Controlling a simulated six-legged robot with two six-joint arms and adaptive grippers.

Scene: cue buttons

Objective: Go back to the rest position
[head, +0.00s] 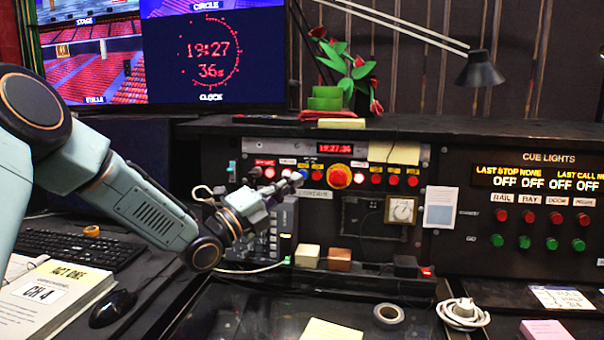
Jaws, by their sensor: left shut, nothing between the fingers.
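My left arm comes in from the left, and its gripper (296,180) is shut and empty. The gripper's tips are at the row of buttons on the control panel (370,215), left of the large red button (339,176). I cannot tell whether the tips touch the panel. Part of the panel's left side is hidden behind the gripper. My right gripper is not in view.
A monitor (210,50) with a clock stands behind. A keyboard (80,250), a mouse (112,307) and a script (50,300) lie at left. A tape roll (389,314) and coiled white cable (463,313) lie in front. A lamp (480,70) hangs upper right.

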